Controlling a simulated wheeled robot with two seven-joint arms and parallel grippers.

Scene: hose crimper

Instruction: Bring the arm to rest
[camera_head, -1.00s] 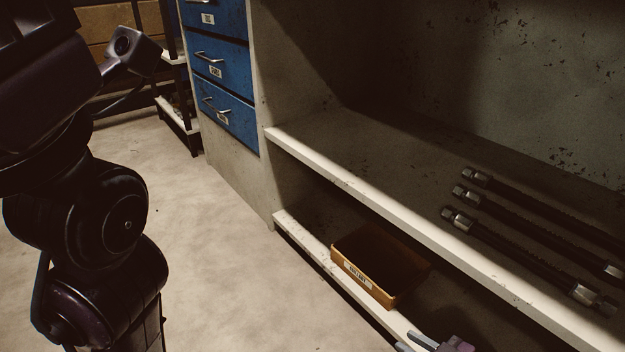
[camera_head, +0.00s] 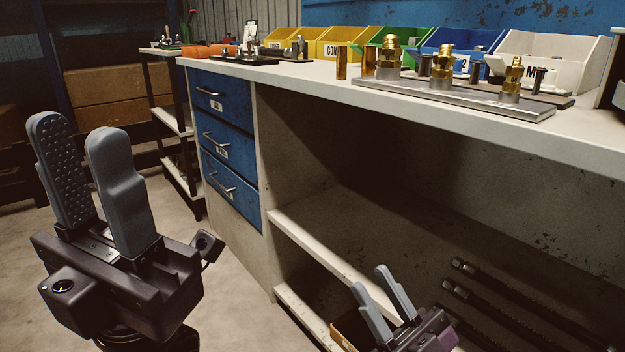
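My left gripper (camera_head: 78,132) stands large at the left of the head view with its grey fingers pointing up. The fingers are apart, the textured pad of one shows, and nothing is between them. My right gripper (camera_head: 370,280) is at the bottom, right of centre, in front of the workbench's lower shelves. Its two grey fingers point up and are apart, with nothing seen between them. Most of the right arm is below the picture. Both grippers are apart from the bench top (camera_head: 300,74).
The bench top carries a metal plate with brass fittings (camera_head: 452,95) and several coloured bins (camera_head: 345,42). Blue drawers (camera_head: 226,143) are on the bench's left side. Hoses (camera_head: 500,295) lie on the shelf (camera_head: 315,235). A brown bin (camera_head: 347,328) is partly hidden by my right gripper. Floor shows at left.

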